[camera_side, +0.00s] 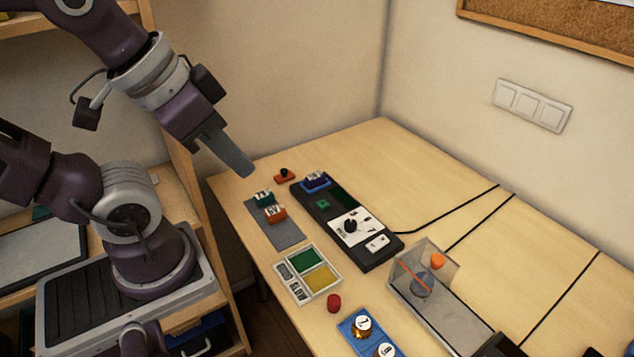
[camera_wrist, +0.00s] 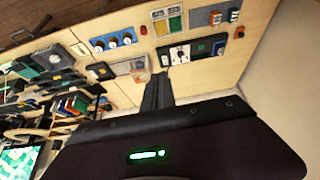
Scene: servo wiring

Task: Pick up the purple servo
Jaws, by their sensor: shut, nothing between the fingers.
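The purple servo (camera_side: 316,180), dark blue-purple with a pale top, sits at the far end of the black board (camera_side: 376,259). It is small at the board's right end in the wrist view (camera_wrist: 219,48). My gripper (camera_side: 247,171) is shut and empty, held in the air to the left of the servo and apart from it. In the wrist view the closed fingers (camera_wrist: 158,82) point toward the board. The servo's underside is hidden.
A green servo (camera_side: 263,197) and a red-orange servo (camera_side: 275,213) stand on a grey mat (camera_side: 286,236) left of the board. A small orange piece with a black knob (camera_side: 284,175) lies near the purple servo.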

